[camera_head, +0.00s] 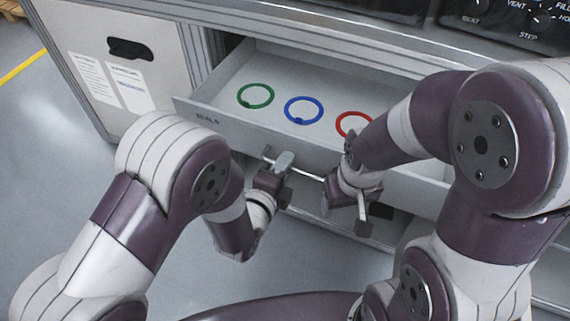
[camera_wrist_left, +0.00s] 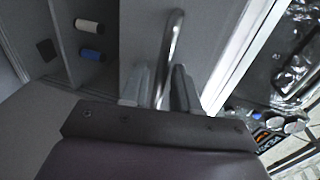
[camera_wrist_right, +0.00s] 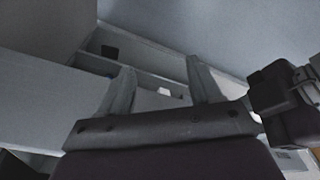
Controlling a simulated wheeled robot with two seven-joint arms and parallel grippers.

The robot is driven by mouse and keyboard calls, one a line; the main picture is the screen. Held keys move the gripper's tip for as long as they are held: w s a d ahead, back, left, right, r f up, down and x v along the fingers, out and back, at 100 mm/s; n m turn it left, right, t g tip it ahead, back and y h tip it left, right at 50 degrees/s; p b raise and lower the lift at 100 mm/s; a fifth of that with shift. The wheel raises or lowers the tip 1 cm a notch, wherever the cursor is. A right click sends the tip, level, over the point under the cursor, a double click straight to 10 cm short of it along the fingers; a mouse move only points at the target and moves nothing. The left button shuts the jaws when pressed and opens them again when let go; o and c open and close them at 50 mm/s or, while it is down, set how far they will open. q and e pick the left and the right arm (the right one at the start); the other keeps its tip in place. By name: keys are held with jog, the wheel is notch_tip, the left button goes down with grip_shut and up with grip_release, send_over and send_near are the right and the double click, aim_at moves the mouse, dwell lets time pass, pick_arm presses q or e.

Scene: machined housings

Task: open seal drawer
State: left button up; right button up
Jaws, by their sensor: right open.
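The seal drawer (camera_head: 225,124) is pulled out of the grey cabinet, with its label on the front. Green (camera_head: 255,96), blue (camera_head: 304,110) and red (camera_head: 352,123) seal rings lie inside; my right arm partly hides the red one. A metal bar handle (camera_head: 312,175) runs along the drawer front. My left gripper (camera_head: 277,163) is at the handle's left part. In the left wrist view the bar (camera_wrist_left: 175,45) passes between its closely spaced fingers, which are shut on it. My right gripper (camera_head: 345,208) is open and empty, in front of the drawer at the handle's right part.
A cabinet door (camera_head: 125,60) with paper sheets is left of the drawer. A control panel with knobs (camera_head: 540,18) is at the upper right. A white spool (camera_wrist_left: 88,25) and a blue spool (camera_wrist_left: 92,55) show in the left wrist view.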

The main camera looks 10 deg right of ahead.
pick_arm(q)
jog(key=p+v, duration=0.1)
jog(key=v, duration=1.1)
jog(key=shift+s, duration=0.1)
jog(key=w+a+f+n+g+y, duration=0.3)
jog(key=w+a+n+g+y, duration=0.25)
jog(key=a+n, duration=0.55)
jog(key=s+a+r+n+g+y, duration=0.25)
jog(key=s+a+n+g, duration=0.35)
jog(key=a+n, duration=0.5)
notch_tip(320, 180, up, 18)
jog(key=s+d+n+p, duration=0.1)
jog(key=d+n+p, duration=0.1)
jog(key=p, duration=1.6)
jog(key=shift+r+n+y+p, duration=0.15)
jog(key=shift+n+y+p, duration=0.15)
jog(key=shift+y, duration=0.1)
